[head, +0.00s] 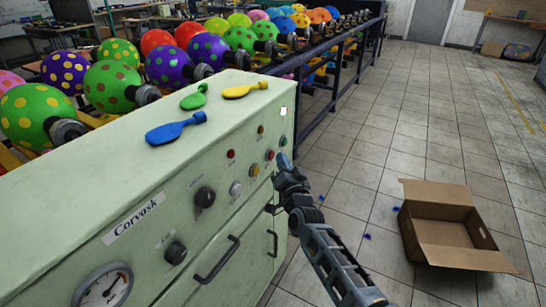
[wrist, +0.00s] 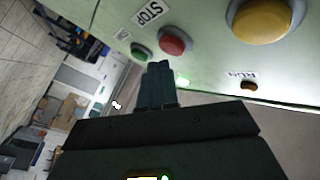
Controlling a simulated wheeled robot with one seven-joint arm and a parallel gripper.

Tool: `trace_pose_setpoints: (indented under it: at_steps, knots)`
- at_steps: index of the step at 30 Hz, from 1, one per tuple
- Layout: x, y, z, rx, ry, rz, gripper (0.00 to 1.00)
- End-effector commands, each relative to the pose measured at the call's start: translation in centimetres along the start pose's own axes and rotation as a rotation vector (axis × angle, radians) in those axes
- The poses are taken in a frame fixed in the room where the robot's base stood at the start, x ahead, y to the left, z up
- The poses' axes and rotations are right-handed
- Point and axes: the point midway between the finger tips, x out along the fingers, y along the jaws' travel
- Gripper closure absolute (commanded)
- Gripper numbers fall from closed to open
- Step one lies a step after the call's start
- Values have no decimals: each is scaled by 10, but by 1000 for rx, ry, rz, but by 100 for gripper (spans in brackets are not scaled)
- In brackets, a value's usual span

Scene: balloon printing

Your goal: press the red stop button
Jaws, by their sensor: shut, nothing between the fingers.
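The red stop button (head: 269,155) is on the front panel of the pale green machine (head: 228,226), between a yellow button (head: 254,170) and a green button (head: 283,140). In the wrist view the red button (wrist: 174,42) sits beside an upside-down STOP label (wrist: 150,12). My gripper (head: 284,160) is shut and empty, just right of the button in the head view. In the wrist view its fingertips (wrist: 160,66) lie close to the button's edge. I cannot tell whether they touch it; the button's face is mostly visible.
A dial gauge (head: 102,288) and dark handles project from the machine. Flat balloons lie on its top. An open cardboard box (head: 445,228) stands on the tiled floor at right.

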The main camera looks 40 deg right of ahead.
Motion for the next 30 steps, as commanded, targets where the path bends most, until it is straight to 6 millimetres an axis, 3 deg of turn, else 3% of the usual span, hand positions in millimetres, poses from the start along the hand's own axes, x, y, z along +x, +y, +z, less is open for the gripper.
trace_pose_setpoints:
  at_steps: [14,30]
  knots:
    - [-7,5,-3,-1,-1,1,100]
    - [-38,30,-23,0,1,0,100]
